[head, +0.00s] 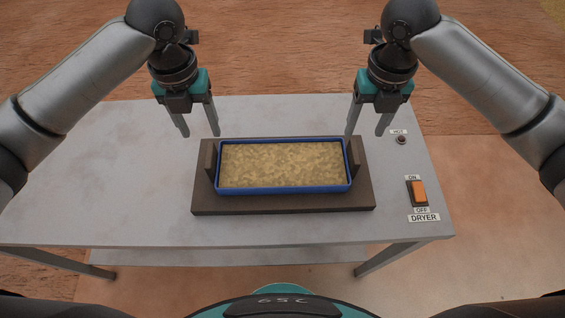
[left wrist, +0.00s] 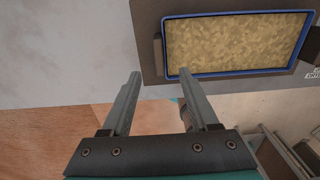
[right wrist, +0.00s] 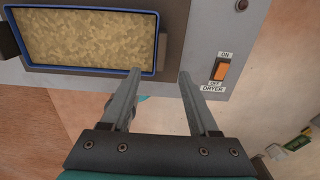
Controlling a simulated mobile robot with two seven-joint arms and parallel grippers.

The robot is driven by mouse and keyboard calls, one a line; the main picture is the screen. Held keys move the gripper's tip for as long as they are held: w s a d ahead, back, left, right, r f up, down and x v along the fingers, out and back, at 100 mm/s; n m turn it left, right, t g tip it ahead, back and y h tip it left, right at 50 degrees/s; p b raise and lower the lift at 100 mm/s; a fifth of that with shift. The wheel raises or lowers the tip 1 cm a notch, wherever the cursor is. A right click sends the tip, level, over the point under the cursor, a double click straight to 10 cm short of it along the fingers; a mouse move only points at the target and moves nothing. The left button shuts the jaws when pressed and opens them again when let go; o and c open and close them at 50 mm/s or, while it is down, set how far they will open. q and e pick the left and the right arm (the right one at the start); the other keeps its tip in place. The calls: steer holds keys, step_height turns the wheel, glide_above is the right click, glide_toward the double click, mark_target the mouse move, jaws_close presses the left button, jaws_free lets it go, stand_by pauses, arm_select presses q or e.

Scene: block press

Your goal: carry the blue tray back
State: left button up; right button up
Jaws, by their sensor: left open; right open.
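The blue tray (head: 284,188) sits on a dark brown base with raised end blocks on the grey table, and is filled with a yellowish grainy material. Its blue rim also shows in the left wrist view (left wrist: 240,73) and in the right wrist view (right wrist: 90,71). My left gripper (head: 200,134) is open and empty above the table, near the tray's left far corner. My right gripper (head: 366,134) is open and empty, near the tray's right far corner. Both grippers appear apart from the tray.
The dark brown base (head: 284,204) holds the tray between a left end block (head: 209,158) and a right end block (head: 356,158). An orange dryer switch (head: 418,191) and a small HOT indicator (head: 401,140) are on the table's right side. The grey table (head: 100,190) is clear at left.

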mark_target(214, 161)
arm_select(q)
step_height(214, 161, down, 14)
steer(key=shift+r, duration=0.15)
arm_select(e)
step_height(214, 161, down, 14)
steer(key=shift+r, duration=0.2)
arm_select(q)
jaws_close()
arm_select(e)
jaws_close()
arm_select(q)
steer(key=shift+w+r, duration=0.1)
steer(key=shift+r, duration=0.05)
arm_select(e)
steer(key=shift+w+r, duration=0.1)
stand_by(0.4)
